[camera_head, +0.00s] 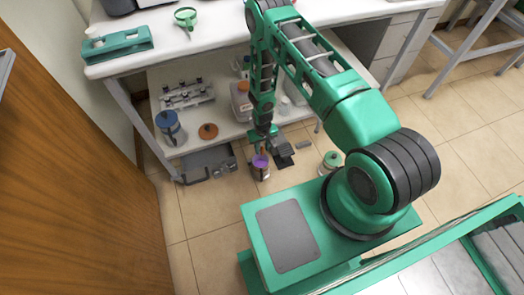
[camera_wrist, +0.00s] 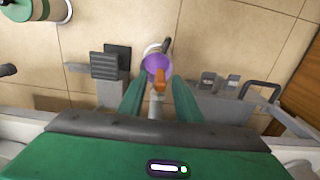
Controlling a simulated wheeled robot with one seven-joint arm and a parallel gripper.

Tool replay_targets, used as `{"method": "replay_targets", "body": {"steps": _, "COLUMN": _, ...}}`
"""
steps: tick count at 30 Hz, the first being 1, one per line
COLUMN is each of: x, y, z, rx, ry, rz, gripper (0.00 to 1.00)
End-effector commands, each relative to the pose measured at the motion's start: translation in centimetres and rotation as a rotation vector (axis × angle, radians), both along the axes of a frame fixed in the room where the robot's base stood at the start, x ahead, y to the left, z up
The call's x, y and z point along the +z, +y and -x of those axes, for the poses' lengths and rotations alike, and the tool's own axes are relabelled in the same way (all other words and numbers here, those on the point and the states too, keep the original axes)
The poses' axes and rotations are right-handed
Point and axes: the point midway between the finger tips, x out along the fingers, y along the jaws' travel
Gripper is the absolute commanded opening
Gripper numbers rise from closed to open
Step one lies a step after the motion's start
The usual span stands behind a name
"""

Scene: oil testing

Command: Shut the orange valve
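The orange valve (camera_wrist: 160,83) shows in the wrist view as a small orange handle in front of a round purple surface. It sits above a pale stem. My gripper (camera_wrist: 157,88) is open, with one green finger on each side of the valve; I cannot tell whether either finger touches it. In the head view my gripper (camera_head: 263,136) points down, just above a container with a purple top (camera_head: 260,161). A bit of orange (camera_head: 258,149) shows between them, mostly hidden by the gripper.
A dark square pedal-like part (camera_wrist: 108,65) stands left of the fingers, and grey fittings (camera_wrist: 225,83) stand to the right. A shelf (camera_head: 220,122) with jars lies beyond the gripper in the head view, under the white bench (camera_head: 215,28). A green-lidded container (camera_head: 331,160) is on the right.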

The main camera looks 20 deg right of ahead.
Motion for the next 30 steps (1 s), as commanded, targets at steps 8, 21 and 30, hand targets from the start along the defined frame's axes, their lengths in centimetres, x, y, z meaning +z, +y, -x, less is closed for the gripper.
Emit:
{"method": "replay_targets", "body": {"steps": 8, "x": -2.1, "y": 0.0, "z": 0.0, "rx": 0.0, "ry": 0.0, "rz": 0.0, "gripper": 0.31}}
{"method": "replay_targets", "body": {"steps": 21, "x": -2.2, "y": 0.0, "z": 0.0, "rx": 0.0, "ry": 0.0, "rz": 0.0, "gripper": 0.0}}
{"method": "replay_targets", "body": {"steps": 30, "x": -2.2, "y": -0.1, "z": 0.0, "rx": -0.002, "ry": 0.001, "rz": -0.014, "gripper": 0.0}}
